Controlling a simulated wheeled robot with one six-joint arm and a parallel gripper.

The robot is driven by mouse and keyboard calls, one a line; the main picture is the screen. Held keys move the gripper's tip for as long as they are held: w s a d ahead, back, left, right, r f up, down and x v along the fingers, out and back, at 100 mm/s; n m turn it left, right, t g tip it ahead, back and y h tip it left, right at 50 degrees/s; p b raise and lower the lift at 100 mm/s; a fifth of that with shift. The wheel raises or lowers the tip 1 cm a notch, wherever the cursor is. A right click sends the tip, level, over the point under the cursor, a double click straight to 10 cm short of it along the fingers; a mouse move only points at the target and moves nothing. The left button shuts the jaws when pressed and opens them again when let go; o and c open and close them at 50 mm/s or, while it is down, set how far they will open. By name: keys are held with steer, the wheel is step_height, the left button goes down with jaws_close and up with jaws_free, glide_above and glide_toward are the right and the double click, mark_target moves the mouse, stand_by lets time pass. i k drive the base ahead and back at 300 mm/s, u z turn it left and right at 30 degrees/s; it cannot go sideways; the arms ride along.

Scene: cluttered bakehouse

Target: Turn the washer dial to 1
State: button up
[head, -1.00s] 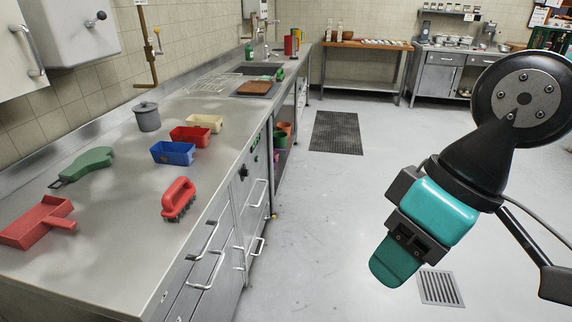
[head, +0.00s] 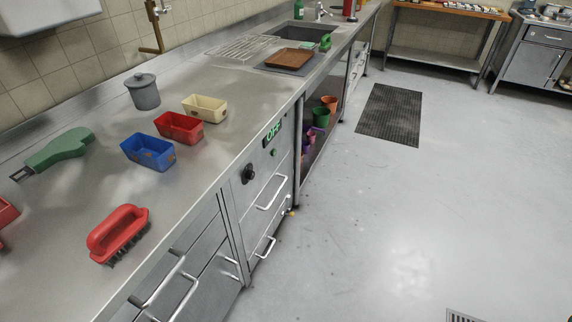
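A black round dial (head: 248,174) sits on the steel front of the washer (head: 262,190) under the counter, at the middle of the head view. Its pointer and any numbers around it are too small to read. A dark display (head: 273,131) to its upper right shows "OFF" in green letters. A small green button (head: 274,152) is below the display. My gripper is out of view, so its place relative to the dial does not show.
On the counter are a red brush (head: 117,231), blue (head: 148,152), red (head: 179,127) and cream (head: 205,108) tins, and a lidded grey pot (head: 142,91). Drawer handles (head: 271,192) stick out from the front. A dark mat (head: 389,114) lies on the otherwise clear floor.

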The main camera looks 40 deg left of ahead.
mark_target(249, 174)
steer(key=u, duration=0.15)
steer(key=i, duration=0.95)
steer(key=u, duration=0.65)
steer(key=i, duration=0.45)
steer(key=u, duration=0.3)
